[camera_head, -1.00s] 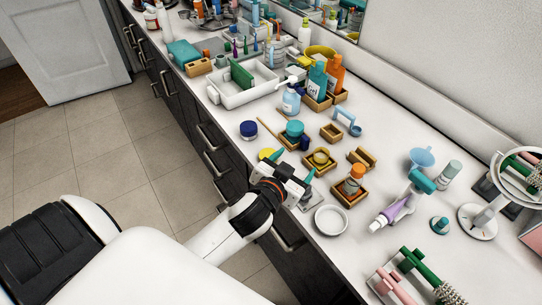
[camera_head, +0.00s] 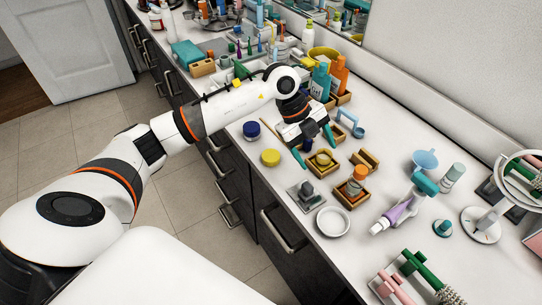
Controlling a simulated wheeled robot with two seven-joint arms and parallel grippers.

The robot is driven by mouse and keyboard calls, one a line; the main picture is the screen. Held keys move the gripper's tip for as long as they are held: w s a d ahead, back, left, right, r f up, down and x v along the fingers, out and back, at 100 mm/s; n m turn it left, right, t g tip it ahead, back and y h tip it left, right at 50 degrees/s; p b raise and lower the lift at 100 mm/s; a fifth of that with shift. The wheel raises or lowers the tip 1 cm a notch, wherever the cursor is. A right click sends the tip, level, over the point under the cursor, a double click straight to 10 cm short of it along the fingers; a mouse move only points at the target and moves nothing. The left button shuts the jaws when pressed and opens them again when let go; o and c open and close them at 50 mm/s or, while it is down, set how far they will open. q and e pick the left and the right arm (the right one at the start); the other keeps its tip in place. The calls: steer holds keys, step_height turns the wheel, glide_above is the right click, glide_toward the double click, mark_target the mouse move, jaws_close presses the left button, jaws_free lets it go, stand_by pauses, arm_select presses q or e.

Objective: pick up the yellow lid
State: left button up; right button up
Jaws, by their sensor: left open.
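A round yellow lid (camera_head: 270,157) lies near the counter's front edge, below the dark blue jar. A second, duller yellow round piece (camera_head: 322,158) sits in a small wooden tray (camera_head: 321,171); I cannot tell whether it is a lid. My left gripper (camera_head: 314,146) points down over the counter, with its two teal fingertips spread apart and nothing visible between them. It is to the right of the round yellow lid and just behind the small wooden tray. The gripper and wrist hide what stands beneath them. My right gripper is not in view.
A dark blue jar (camera_head: 251,130) stands left of the gripper. A wooden box with an orange-capped bottle (camera_head: 357,180), a white dish (camera_head: 333,221) and a purple tube (camera_head: 396,213) are to the right. Tall bottles (camera_head: 338,74) stand behind.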

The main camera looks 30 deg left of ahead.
arm_select(q)
steer(key=a+r+n+g+y, duration=0.15)
steer(key=a+n+y, duration=0.35)
steer(key=a, duration=0.8)
steer(key=m+p, duration=0.1)
steer(key=p, duration=0.1)
glide_above(271, 155)
steer(key=shift+y, duration=0.3)
steer(key=f, duration=0.5)
steer(key=shift+s+f, duration=0.2)
steer(key=shift+f, duration=0.15)
step_height(271, 155, down, 5)
steer(key=shift+w+r+p, duration=0.15)
steer(key=shift+p, duration=0.6)
steer(key=shift+f, duration=0.5)
steer(key=shift+c, duration=0.2)
steer(key=c, duration=1)
